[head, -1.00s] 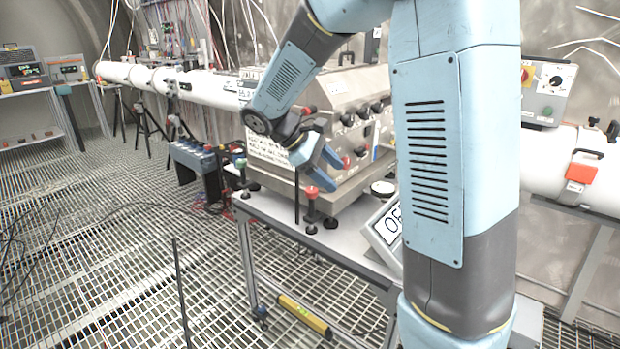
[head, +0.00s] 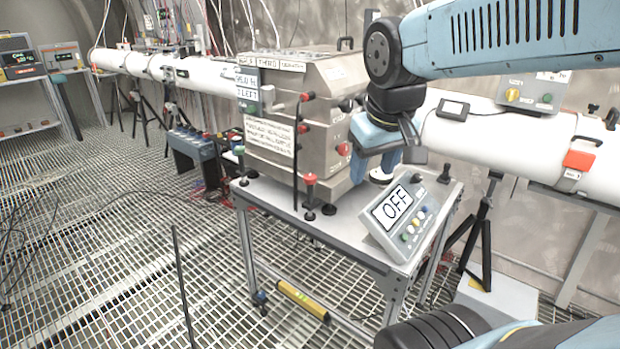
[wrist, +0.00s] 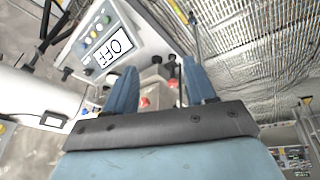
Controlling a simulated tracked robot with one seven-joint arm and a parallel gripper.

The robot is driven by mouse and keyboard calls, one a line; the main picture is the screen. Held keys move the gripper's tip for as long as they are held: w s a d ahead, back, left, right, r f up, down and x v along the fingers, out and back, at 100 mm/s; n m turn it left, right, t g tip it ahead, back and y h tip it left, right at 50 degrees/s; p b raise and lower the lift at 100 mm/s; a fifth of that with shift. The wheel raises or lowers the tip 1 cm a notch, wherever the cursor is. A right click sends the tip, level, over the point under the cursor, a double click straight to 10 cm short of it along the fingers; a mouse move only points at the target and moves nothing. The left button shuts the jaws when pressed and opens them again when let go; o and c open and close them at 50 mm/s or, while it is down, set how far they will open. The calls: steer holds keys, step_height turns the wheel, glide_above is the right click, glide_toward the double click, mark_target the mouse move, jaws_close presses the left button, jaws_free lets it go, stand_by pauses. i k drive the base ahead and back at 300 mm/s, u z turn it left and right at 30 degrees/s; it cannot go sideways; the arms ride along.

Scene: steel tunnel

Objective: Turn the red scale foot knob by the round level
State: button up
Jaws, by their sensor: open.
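A red knob (head: 310,180) stands on a dark stem with a black foot at the front corner of the steel box's base on the table. A white round disc (head: 380,176), apparently the round level, lies behind the display and is partly covered by my gripper. I cannot make out a red foot knob right beside it. My gripper (head: 373,165) is open and empty, pointing down beside the box's right side, above the disc. In the wrist view its two blue fingers (wrist: 161,80) are apart, with red knobs (wrist: 145,102) showing beyond them.
A tilted display reading OFF (head: 395,208) stands on the table's right front, close to my gripper. The steel box (head: 325,120) has red knobs and a thin upright rod at its front. A white pipe (head: 480,130) runs behind. The table's front strip (head: 345,240) is clear.

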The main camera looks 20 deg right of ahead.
mark_target(309, 180)
steer(key=z, duration=1.4)
steer(key=i, duration=0.1)
steer(key=u, duration=3)
steer(key=k, duration=1.35)
steer(key=z, duration=1)
steer(key=i, duration=1)
